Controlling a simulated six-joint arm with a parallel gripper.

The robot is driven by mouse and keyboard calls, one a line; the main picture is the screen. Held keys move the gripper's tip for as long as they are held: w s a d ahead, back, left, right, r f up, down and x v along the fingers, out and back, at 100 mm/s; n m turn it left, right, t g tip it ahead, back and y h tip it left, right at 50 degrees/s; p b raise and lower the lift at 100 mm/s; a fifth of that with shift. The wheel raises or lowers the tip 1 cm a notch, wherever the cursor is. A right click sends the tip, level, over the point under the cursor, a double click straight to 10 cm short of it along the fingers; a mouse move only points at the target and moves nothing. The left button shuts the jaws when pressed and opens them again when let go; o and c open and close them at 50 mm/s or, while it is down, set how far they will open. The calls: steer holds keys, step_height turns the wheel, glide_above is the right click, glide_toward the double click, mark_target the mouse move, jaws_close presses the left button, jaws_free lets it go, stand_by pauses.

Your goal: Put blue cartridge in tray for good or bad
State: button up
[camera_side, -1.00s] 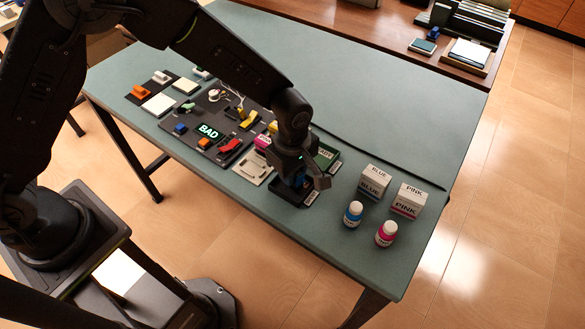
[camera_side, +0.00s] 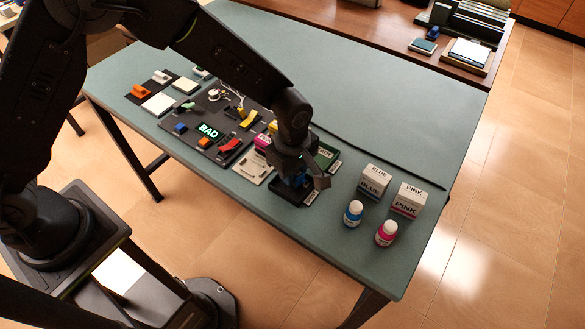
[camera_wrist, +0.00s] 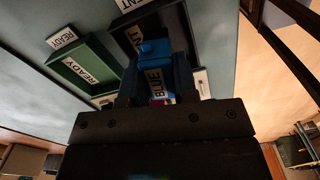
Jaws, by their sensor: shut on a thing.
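My gripper (camera_side: 304,181) is shut on the blue cartridge (camera_wrist: 152,48), whose label reads BLUE in the wrist view. Its dark fingers (camera_wrist: 157,84) flank the cartridge. The cartridge is at the black tray (camera_wrist: 184,28), whose label is partly hidden and ends in NT. The black tray also shows under my gripper in the side view (camera_side: 290,195). I cannot tell whether the cartridge touches the tray floor. The green tray (camera_wrist: 70,68), labelled READY, lies beside the black one. A lit sign (camera_side: 208,131) on the dark board reads BAD.
A pale fixture plate (camera_side: 252,170) and a pink item (camera_side: 263,141) are close on the left.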

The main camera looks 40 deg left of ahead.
steer(key=shift+f, duration=0.6)
stand_by(0.5)
steer(key=o, duration=1.3)
steer(key=shift+r, duration=0.1)
steer(key=shift+r, duration=3.65)
